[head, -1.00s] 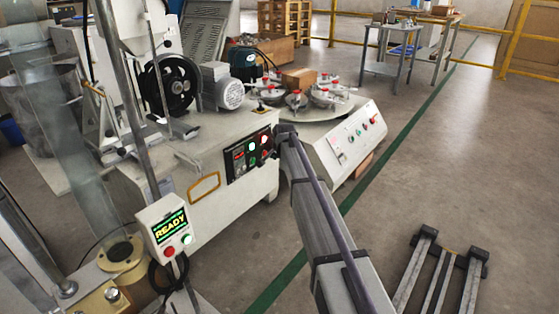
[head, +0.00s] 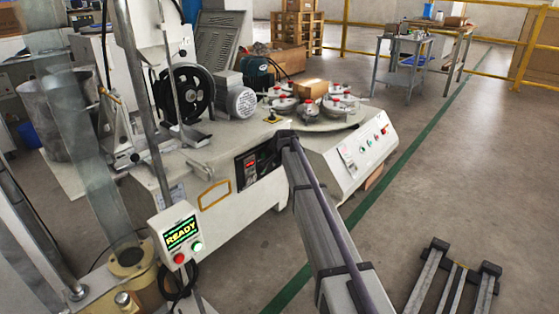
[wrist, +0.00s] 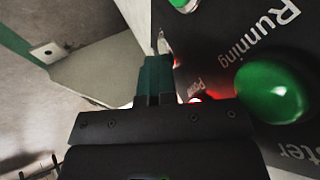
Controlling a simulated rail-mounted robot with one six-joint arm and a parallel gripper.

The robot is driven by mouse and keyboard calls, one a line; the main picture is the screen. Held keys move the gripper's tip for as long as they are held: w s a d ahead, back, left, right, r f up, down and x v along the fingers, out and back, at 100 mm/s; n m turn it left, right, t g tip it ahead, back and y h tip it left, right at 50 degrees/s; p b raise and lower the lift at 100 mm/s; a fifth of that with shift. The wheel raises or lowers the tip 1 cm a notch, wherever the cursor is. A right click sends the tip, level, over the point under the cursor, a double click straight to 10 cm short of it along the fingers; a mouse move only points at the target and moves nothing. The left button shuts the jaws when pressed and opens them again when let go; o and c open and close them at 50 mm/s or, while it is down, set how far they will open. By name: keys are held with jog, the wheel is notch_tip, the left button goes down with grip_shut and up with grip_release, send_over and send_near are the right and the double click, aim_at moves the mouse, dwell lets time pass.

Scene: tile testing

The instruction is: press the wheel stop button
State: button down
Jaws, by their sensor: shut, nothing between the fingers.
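The black control panel (head: 246,180) is on the front of the cream machine, and my gripper hides its right part in the head view. In the wrist view my gripper (wrist: 158,62) is shut and empty, its fingertips close to the panel face (wrist: 225,45). I cannot tell whether they touch it. A large green button (wrist: 272,91) is right of the fingers, and part of another green button (wrist: 183,4) is at the top. A red glow shows beside and behind the fingers. No label reading wheel stop is legible, so I cannot identify that button.
A separate pendant (head: 180,236) reads READY and has a red and a green button. A sloped panel (head: 362,145) stands right of the machine, below a round table with several red-knobbed weights. Open floor (head: 440,180) lies to the right.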

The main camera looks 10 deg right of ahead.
jog(key=shift+w+a, duration=0.35)
jog(key=shift+w, duration=0.1)
jog(key=s+d+r+p, duration=0.4)
jog(key=s+r+p, duration=0.4)
jog(key=s, duration=0.1)
jog(key=shift+s+r+p, duration=0.2)
jog(key=shift+s+p, duration=0.05)
jog(key=shift+p, duration=0.1)
